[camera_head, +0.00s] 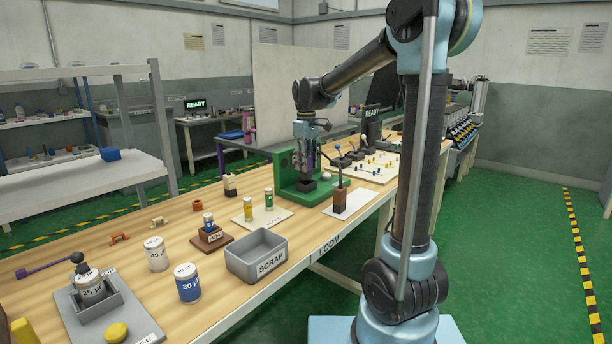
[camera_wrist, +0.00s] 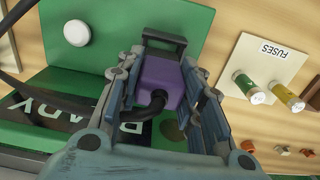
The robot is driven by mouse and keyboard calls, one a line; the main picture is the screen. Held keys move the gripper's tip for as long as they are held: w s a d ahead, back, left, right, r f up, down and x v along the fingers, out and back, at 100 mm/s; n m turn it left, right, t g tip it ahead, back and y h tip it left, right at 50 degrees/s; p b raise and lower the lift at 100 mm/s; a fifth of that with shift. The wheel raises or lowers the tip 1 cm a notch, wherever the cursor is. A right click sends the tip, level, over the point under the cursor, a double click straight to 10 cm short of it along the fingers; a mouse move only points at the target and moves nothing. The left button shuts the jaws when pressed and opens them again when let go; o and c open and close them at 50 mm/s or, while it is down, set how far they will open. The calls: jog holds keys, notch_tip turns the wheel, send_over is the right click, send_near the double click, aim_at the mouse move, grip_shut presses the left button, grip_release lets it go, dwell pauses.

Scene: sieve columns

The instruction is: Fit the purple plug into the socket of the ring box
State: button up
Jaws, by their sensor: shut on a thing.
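The purple plug (camera_wrist: 160,80) sits between the two fingers of my gripper (camera_wrist: 162,72) in the wrist view, with a black cable leaving its near end. My gripper is shut on it; in the head view my gripper (camera_head: 308,158) points down at the green ring box (camera_head: 284,172). In the wrist view a dark frame, apparently the socket (camera_wrist: 165,40), lies just beyond the plug's far end on the green surface (camera_wrist: 120,25). I cannot tell whether the plug touches or enters it. The fingers hide the plug's sides.
A white card labelled FUSES (camera_wrist: 262,60) with several fuses lies right of my gripper in the wrist view. A white round knob (camera_wrist: 76,33) is at its left. In the head view, a grey SCRAP bin (camera_head: 262,256) and several jars stand nearer on the wooden bench.

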jog(key=shift+f, duration=2.05)
jog(key=o, duration=1.1)
jog(key=shift+c, duration=0.2)
